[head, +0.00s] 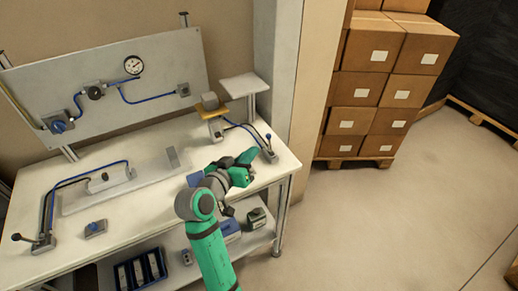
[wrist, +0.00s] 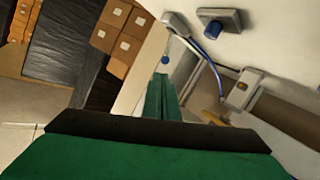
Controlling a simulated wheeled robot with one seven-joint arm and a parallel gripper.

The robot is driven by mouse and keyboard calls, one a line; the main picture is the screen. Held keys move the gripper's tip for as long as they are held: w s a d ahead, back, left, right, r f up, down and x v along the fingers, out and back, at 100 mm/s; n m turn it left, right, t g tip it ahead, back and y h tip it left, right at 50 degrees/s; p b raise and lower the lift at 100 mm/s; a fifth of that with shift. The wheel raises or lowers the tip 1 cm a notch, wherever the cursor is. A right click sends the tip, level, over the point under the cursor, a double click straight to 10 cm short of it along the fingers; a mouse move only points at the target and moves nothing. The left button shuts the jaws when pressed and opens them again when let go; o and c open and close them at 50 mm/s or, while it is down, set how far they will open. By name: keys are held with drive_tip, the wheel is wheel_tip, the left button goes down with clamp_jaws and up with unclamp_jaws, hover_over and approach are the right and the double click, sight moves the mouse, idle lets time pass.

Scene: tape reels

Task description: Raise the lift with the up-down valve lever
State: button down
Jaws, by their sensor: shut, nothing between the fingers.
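The up-down valve lever (head: 268,138) has a blue knob and stands on a small grey valve body (head: 270,155) at the bench's right end. In the wrist view its blue knob (wrist: 165,60) shows just beyond my fingertips. My gripper (head: 251,155) is shut and empty, close to the left of the valve; I cannot tell whether it touches the lever. The lift (head: 215,113), with a yellow platform carrying a grey block (head: 210,101), stands behind, joined to the valve by a blue hose. The lift also shows in the wrist view (wrist: 241,92).
A white raised shelf (head: 244,85) stands beside the lift. Another lever with a black knob (head: 17,237) is at the bench's far left. A panel with a gauge (head: 133,65) stands at the back. Stacked cartons (head: 375,90) stand on a pallet; floor to the right is clear.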

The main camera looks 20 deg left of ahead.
drive_tip(key=shift+r+v, duration=0.2)
drive_tip(key=shift+v, duration=1.1)
drive_tip(key=shift+r+v, duration=0.2)
drive_tip(key=shift+v, duration=1.05)
drive_tip(key=shift+a, duration=0.15)
drive_tip(key=shift+w, duration=0.15)
drive_tip(key=s+d+f+n+y, duration=0.1)
drive_tip(key=s+d+f, duration=0.3)
drive_tip(key=f, duration=0.3)
drive_tip(key=s+d+f+g+y, duration=0.1)
drive_tip(key=s+d+f+y, duration=0.1)
drive_tip(key=s+d+f, duration=0.4)
drive_tip(key=s+d+f+n+y, duration=0.1)
drive_tip(key=s+d+f, duration=0.15)
drive_tip(key=f, duration=0.55)
drive_tip(key=s+d+m, duration=0.1)
drive_tip(key=s+d, duration=0.2)
drive_tip(key=s, duration=0.4)
drive_tip(key=s+d+r+m+t+h, duration=0.1)
drive_tip(key=s+d, duration=0.3)
drive_tip(key=s, duration=0.4)
drive_tip(key=s+d+r+m, duration=0.1)
drive_tip(key=s+d+m, duration=0.1)
drive_tip(key=s+d, duration=0.2)
drive_tip(key=s, duration=0.3)
drive_tip(key=shift+s+r+h, duration=0.25)
drive_tip(key=shift+h, duration=0.15)
